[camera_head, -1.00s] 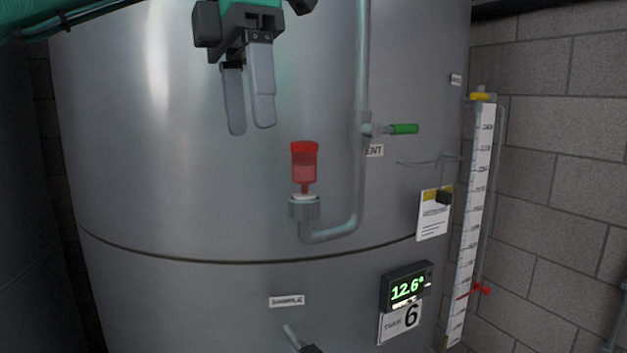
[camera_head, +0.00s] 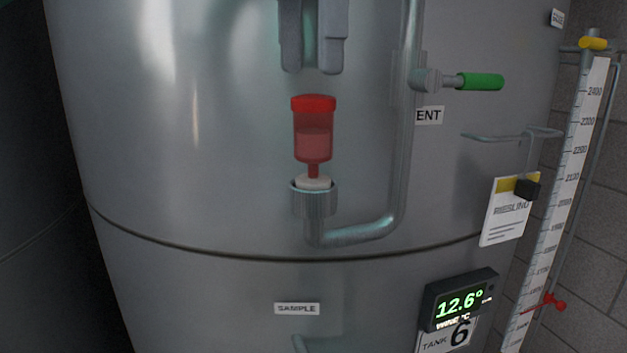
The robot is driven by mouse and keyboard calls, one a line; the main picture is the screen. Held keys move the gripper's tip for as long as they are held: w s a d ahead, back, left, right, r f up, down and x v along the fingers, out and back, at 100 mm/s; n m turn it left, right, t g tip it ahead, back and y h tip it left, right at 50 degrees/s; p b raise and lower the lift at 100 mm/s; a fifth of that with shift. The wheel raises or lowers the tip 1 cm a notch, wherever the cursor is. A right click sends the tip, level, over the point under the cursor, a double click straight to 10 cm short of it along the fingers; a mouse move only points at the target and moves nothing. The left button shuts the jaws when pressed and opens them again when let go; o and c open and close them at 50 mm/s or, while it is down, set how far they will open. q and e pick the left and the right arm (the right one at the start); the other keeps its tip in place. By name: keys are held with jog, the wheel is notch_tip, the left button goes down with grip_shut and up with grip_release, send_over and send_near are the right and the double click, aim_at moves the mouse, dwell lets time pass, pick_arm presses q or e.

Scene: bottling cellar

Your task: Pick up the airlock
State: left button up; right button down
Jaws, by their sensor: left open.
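The airlock (camera_head: 313,136) is a clear red cylinder with a red cap and a narrow stem. It stands upright with its pale bung (camera_head: 313,183) in the collar (camera_head: 314,203) at the upturned end of the bent vent pipe. My left gripper (camera_head: 313,68) is at the top of the view, with its two grey fingers pointing down. The fingers are apart and empty, and their tips appear just above the red cap. The upper part of this gripper is cut off by the picture's edge. My right gripper is not in view.
The vent pipe (camera_head: 401,150) rises close to the right of the airlock, with a green-handled valve (camera_head: 480,82). The steel tank (camera_head: 200,170) fills the background. A hanging card (camera_head: 503,222), a level gauge (camera_head: 560,190) and a temperature display (camera_head: 461,300) are farther right.

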aim_at(312, 118)
pick_arm(q)
jog(key=f, duration=0.1)
jog(key=w+f, duration=0.1)
jog(key=f, duration=0.1)
jog(key=shift+w+d, duration=0.1)
jog(key=shift+d, duration=0.05)
jog(key=shift+f, duration=0.4)
jog(key=shift+s, duration=0.2)
notch_tip(312, 118, down, 4)
jog(key=p, duration=0.2)
jog(key=shift+r+p, duration=0.2)
jog(key=shift+p, duration=0.15)
jog(key=shift+f, duration=0.7)
jog(key=c, duration=1.1)
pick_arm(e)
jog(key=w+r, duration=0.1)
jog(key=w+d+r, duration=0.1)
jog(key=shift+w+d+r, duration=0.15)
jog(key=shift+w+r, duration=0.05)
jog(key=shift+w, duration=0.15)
